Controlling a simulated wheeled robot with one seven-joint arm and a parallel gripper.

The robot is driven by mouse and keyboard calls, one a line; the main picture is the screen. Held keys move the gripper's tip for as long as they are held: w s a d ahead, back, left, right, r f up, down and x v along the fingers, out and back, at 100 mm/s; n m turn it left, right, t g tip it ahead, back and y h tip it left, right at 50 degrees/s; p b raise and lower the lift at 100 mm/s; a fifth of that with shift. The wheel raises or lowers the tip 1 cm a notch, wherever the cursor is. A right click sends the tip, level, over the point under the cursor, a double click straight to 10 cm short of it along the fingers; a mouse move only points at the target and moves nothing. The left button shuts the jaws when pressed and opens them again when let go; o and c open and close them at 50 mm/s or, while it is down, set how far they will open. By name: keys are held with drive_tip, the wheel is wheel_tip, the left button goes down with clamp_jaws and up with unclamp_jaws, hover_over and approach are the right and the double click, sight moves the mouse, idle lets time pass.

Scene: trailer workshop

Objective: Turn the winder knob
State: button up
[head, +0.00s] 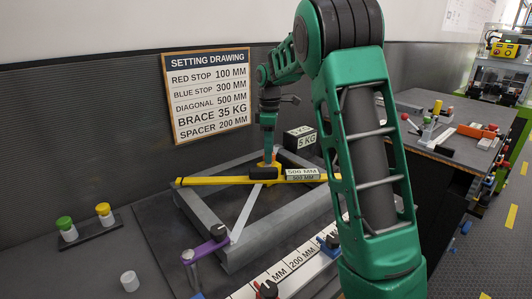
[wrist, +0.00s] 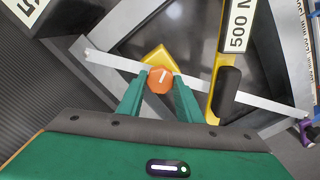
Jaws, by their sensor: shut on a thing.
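The winder knob is an orange, many-sided knob with a pale line on top (wrist: 161,80). In the wrist view it sits between the two green fingers of my gripper (wrist: 160,95), which are shut on it. In the head view my gripper (head: 267,158) points down at the knob, whose orange edge barely shows there. A yellow bracket (wrist: 158,56) lies around the knob's far side. A pale strap (wrist: 112,61) runs diagonally past the knob across the grey frame (head: 198,210). A yellow bar (head: 220,181) with a 500 MM label and a black grip (wrist: 227,88) lies beside it.
A 5 KG block (head: 300,138) stands at the frame's back. A purple clamp (head: 205,249) is at the near corner. Green and yellow knobbed pegs (head: 66,228) stand left. A labelled ruler (head: 285,272) lies in front. A setting drawing sign (head: 207,90) hangs behind.

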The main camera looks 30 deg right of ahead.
drive_tip(key=m, duration=0.4)
drive_tip(key=shift+m, duration=0.4)
drive_tip(key=m, duration=0.4)
drive_tip(key=shift+r+m, duration=0.1)
drive_tip(key=shift+m, duration=0.2)
drive_tip(key=m, duration=0.4)
drive_tip(key=shift+m, duration=0.3)
drive_tip(key=shift+w+m, duration=0.1)
drive_tip(key=shift+m, duration=1.7)
drive_tip(key=o, duration=1)
drive_tip(key=shift+o, duration=0.2)
